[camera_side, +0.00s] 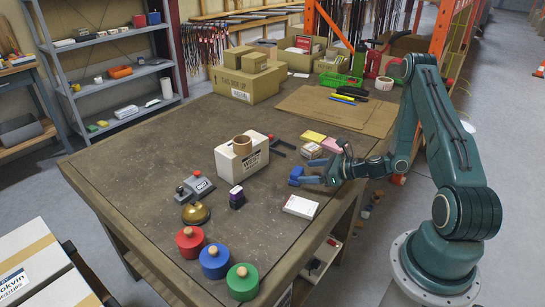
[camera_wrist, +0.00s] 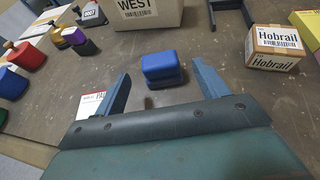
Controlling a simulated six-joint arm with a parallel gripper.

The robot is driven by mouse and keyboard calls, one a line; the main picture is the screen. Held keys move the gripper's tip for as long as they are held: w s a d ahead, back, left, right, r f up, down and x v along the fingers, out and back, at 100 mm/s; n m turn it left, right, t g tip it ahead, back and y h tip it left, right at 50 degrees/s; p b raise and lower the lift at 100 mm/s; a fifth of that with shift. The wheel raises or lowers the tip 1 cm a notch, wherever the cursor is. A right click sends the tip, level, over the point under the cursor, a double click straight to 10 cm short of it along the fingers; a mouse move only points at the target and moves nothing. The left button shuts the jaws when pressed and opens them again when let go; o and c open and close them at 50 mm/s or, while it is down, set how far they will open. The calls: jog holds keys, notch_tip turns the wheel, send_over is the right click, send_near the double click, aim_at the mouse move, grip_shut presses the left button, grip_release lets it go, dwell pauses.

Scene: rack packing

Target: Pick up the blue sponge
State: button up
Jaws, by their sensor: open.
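The blue sponge (camera_side: 296,174) is a small block on the brown table, just in front of my gripper (camera_side: 312,176) in the side view. In the wrist view the blue sponge (camera_wrist: 162,65) is centred ahead of my gripper (camera_wrist: 161,75), roughly in line with the gap between the fingertips. The fingers are wide apart and nothing is held. I cannot tell from these views how far the fingertips are above the table or whether they reach beside the sponge.
A white box (camera_side: 300,207) lies close in front. A Hobrail box (camera_wrist: 274,48) is to the right in the wrist view. Red (camera_side: 190,243), blue (camera_side: 215,262) and green (camera_side: 242,282) pots stand near the front edge.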

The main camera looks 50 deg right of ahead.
jog(key=shift+x, duration=1.25)
jog(key=shift+w, duration=0.1)
jog(key=shift+x, duration=2.4)
jog(key=c, duration=0.9)
